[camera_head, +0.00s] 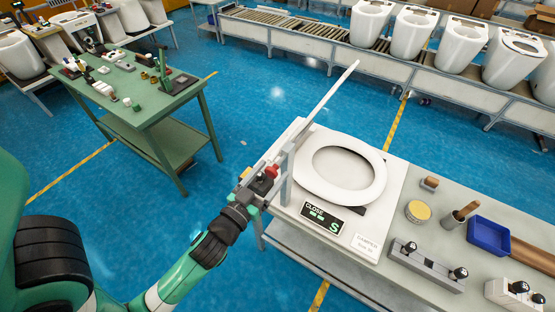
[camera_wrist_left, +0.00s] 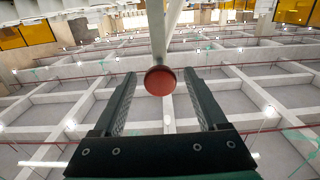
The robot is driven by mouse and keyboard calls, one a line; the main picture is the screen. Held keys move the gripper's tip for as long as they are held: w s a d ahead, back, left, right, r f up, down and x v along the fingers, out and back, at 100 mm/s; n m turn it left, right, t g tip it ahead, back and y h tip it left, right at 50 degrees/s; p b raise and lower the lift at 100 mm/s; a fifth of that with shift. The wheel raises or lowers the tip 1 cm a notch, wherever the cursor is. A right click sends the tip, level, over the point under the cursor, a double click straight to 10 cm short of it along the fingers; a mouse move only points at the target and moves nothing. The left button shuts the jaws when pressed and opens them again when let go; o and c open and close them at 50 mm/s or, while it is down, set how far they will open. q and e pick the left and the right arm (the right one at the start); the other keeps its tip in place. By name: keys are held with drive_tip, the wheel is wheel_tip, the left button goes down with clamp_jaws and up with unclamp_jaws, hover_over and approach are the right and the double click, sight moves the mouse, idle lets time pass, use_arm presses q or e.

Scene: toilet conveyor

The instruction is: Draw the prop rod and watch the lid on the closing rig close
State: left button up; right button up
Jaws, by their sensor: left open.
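The closing rig (camera_head: 391,185) is a white base on the grey bench, with a white seat ring (camera_head: 304,178) lying flat. The white lid (camera_head: 325,100) stands raised and shows nearly edge-on at the rig's left side. The prop rod's red knob (camera_head: 271,171) shows beside a grey upright. In the left wrist view the round red knob (camera_wrist_left: 160,80) hangs on the pale rod (camera_wrist_left: 158,35), seen between my left gripper's two fingers. My left gripper (camera_head: 262,184) is open at the knob, with no visible finger contact. My right gripper is not in view.
The bench also holds a dark label display (camera_head: 322,219), a yellow-topped tin (camera_head: 418,211), a blue tray (camera_head: 489,237) and grey clamp blocks (camera_head: 427,267). A green table (camera_head: 150,108) stands left. A conveyor (camera_head: 300,38) with toilets runs behind. Blue floor between is clear.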

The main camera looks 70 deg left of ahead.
sight(277, 164)
use_arm(q)
drive_tip(key=shift+x, duration=1.9)
clamp_jaws()
